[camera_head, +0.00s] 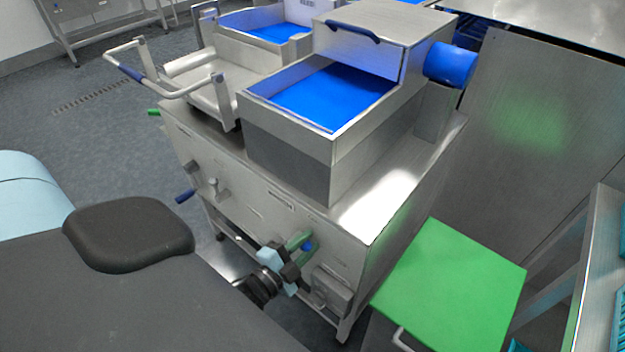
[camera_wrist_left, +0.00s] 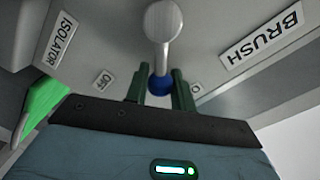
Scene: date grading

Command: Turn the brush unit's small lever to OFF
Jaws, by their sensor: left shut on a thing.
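The brush unit is a steel cabinet (camera_head: 270,205) with a blue-lined tray on top. Its small lever (camera_wrist_left: 162,28) is grey with a blue end (camera_wrist_left: 160,86), below the BRUSH label (camera_wrist_left: 262,38) side of the panel in the left wrist view. The OFF label (camera_wrist_left: 103,80) lies left of the lever there. My left gripper (camera_head: 304,241) is at the cabinet's front face, its green fingers shut on the lever's blue end. The blue end also shows between them in the head view (camera_head: 308,246). The fingers partly hide the lever. My right gripper is out of view.
An isolator box (camera_head: 331,290) sits just right of the left gripper, and its label (camera_wrist_left: 60,38) shows in the wrist view.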

